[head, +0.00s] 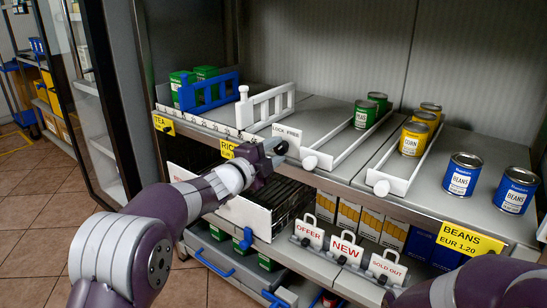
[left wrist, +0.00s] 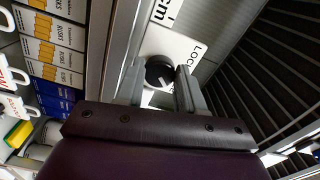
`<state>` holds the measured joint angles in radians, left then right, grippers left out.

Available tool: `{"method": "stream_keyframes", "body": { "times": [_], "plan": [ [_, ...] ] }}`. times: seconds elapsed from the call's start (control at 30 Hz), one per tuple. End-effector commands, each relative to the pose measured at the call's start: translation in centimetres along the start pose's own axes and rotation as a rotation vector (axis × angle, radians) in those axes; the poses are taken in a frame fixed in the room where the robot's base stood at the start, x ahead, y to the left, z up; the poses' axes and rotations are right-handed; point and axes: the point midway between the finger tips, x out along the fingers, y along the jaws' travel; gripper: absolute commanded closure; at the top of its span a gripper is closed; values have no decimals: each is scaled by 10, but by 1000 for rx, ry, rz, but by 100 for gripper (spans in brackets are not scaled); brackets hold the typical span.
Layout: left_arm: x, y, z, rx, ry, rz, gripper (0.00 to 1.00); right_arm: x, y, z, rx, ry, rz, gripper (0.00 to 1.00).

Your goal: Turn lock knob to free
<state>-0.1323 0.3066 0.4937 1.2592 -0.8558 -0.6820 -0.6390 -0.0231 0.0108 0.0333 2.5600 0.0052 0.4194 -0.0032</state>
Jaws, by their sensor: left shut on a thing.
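The lock knob (left wrist: 158,72) is round and black with a pale mark across its face, seen in the left wrist view. It sits at a white plate (left wrist: 182,44) on which part of the word "Lock" shows. In the head view the plate (head: 287,132) reads "LOCK FREE" at the shelf's front edge. My left gripper (head: 275,151) is at the shelf edge just below this plate. In the left wrist view its fingers (left wrist: 160,84) stand on either side of the knob, shut on it. The pale mark's exact direction is hard to tell. My right gripper is out of view.
White dividers (head: 345,142) and a blue rail (head: 208,91) stand on the shelf. Green cans (head: 365,115), yellow cans (head: 413,139) and blue bean cans (head: 462,174) stand there too. Below are a dark slatted basket (head: 268,205) and small OFFER, NEW and SOLD OUT signs (head: 345,249).

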Motion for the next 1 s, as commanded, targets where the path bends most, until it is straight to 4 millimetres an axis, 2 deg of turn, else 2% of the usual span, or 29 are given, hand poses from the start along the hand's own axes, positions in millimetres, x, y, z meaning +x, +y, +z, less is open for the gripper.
{"method": "stream_keyframes", "body": {
  "times": [0.67, 0.7, 0.77, 0.8, 1.0],
  "plan": [
    [0, 1, 0, 61, -1, 3, 93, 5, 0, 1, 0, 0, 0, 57],
    [0, 1, 0, 61, -1, 3, 59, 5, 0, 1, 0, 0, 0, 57],
    [0, 1, 0, 61, -1, 3, 39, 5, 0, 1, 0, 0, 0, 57],
    [0, 1, 0, 61, -1, 3, 37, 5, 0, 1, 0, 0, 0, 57],
    [0, 0, 0, 60, 0, 1, 37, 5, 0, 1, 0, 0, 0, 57]
  ]
}}
